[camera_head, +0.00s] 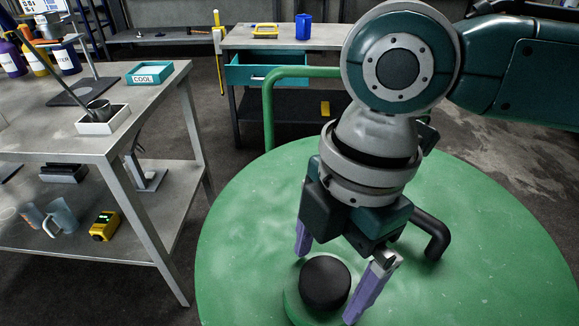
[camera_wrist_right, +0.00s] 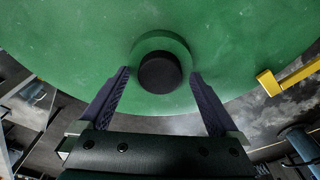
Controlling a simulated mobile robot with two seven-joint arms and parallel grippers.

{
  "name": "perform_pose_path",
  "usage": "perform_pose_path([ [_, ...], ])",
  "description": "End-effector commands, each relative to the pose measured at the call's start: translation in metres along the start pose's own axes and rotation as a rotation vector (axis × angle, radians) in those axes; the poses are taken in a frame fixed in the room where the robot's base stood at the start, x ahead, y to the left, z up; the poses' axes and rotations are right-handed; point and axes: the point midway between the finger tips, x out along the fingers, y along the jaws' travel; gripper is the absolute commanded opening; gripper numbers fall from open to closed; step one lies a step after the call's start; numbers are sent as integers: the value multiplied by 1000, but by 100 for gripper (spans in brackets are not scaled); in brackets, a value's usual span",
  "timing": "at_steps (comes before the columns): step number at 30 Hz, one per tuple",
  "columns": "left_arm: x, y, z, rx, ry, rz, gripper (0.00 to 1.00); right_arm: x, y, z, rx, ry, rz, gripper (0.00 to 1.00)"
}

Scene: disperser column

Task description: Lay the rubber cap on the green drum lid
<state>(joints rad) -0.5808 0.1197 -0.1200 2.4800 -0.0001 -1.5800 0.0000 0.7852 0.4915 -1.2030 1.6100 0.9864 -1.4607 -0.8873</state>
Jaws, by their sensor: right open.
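The green drum lid (camera_head: 245,230) is a wide round disc at the lower right of the head view, and it fills the top of the right wrist view (camera_wrist_right: 80,45). The rubber cap (camera_head: 325,283) is black and round. It sits on a small raised green round piece (camera_head: 292,302) near the lid's front edge, and also shows in the wrist view (camera_wrist_right: 160,72). My right gripper (camera_head: 326,288) points down, open, with one purple finger on each side of the cap. Gaps show between cap and fingers in the wrist view. My left gripper is out of sight.
A grey workbench (camera_head: 150,100) with bottles, a white tray (camera_head: 103,120) and a teal COOL box (camera_head: 147,73) stands left. A green bent pipe (camera_head: 268,110) rises behind the lid. A back table (camera_head: 270,42) holds a blue container (camera_head: 303,26). The lid's left part is clear.

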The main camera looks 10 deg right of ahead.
Motion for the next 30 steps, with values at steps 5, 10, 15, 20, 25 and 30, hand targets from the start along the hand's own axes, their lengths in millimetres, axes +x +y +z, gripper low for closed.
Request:
perform_pose_path([
  [5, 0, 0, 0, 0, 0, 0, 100, 0, 0, 0, 0, 0, 0, 97],
  [10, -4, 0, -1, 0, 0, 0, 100, -12, 1, -1, 0, -1, 3, 97],
  [15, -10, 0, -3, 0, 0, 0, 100, -46, 1, -1, -1, -1, 5, 97],
  [20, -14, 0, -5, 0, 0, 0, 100, -84, 1, -1, -1, -1, 5, 97],
  [25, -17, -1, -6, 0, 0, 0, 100, -115, 1, -1, 0, -1, 3, 97],
  [30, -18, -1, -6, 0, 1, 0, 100, -130, 0, -2, 0, 0, 0, 97],
])
